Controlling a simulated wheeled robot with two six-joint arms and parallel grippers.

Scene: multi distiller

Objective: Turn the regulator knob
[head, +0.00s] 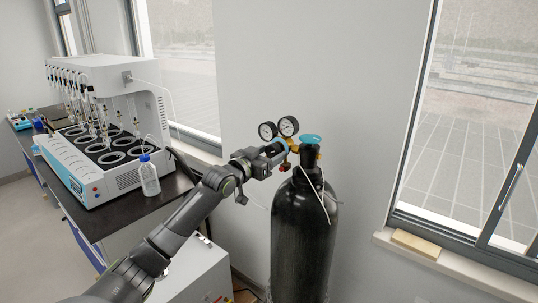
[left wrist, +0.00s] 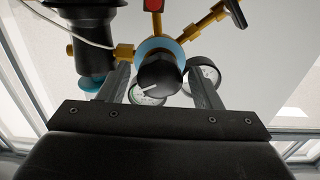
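The regulator knob (left wrist: 160,78) is black and round with a white mark on its face, in the left wrist view. Behind it is the regulator's light blue ring (left wrist: 154,47); in the head view this ring (head: 282,145) shows beside the brass fittings, while the knob is hidden by my gripper. My left gripper (head: 276,154) is at the regulator. In the left wrist view its two fingers (left wrist: 160,84) stand open on either side of the knob, with a visible gap on each side. My right gripper is in neither view.
Two pressure gauges (head: 278,129) stand above the regulator. The tall black gas cylinder (head: 302,240) has a blue-green handwheel (head: 310,139) on top. At left a white distiller (head: 105,125) and a blue-capped bottle (head: 149,175) stand on a dark bench (head: 120,215).

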